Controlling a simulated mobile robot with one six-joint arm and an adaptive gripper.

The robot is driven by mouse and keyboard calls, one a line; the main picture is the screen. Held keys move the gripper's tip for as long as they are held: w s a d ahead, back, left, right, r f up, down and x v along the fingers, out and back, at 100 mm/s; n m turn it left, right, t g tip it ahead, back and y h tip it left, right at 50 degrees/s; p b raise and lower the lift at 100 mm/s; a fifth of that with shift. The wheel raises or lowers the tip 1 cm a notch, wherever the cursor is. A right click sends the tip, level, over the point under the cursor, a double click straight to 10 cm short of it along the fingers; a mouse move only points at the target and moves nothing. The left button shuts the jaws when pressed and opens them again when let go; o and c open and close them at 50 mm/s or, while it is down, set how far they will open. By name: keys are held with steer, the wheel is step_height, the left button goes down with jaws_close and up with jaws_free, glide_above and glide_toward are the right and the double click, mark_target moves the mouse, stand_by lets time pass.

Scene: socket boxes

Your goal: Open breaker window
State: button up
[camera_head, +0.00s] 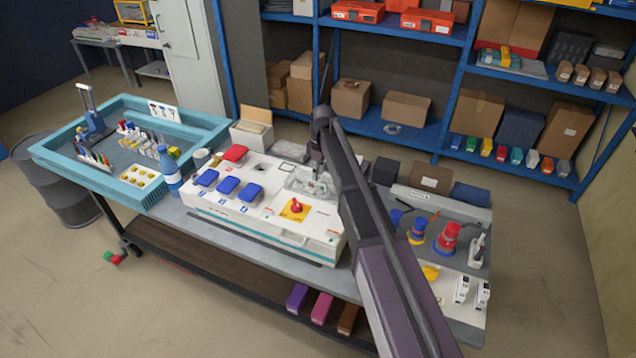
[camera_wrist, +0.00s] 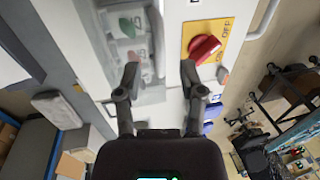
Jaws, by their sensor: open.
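The breaker window (camera_head: 300,184) is a clear cover on the white socket box (camera_head: 262,222), just left of my arm. In the wrist view the window (camera_wrist: 146,88) shows as a see-through panel with a green and a red part behind it, and it appears closed. My gripper (camera_head: 318,180) is above the window, partly hidden behind my arm. In the wrist view my gripper (camera_wrist: 160,72) is open and empty. Its left finger overlaps the window and its right finger is beside the red rotary switch (camera_wrist: 204,48). I cannot tell whether a finger touches the window.
Blue socket covers (camera_head: 228,186) and a red one (camera_head: 235,153) are left on the box. Red and blue plugs (camera_head: 447,238) stand to the right. A teal tray (camera_head: 150,200) is on the left. Shelves (camera_head: 390,130) stand behind.

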steer(key=shift+s+f+b, duration=0.2)
steer(key=shift+f+b, duration=0.5)
steer(key=shift+f, duration=0.3)
steer(key=shift+c, duration=0.2)
jaws_close()
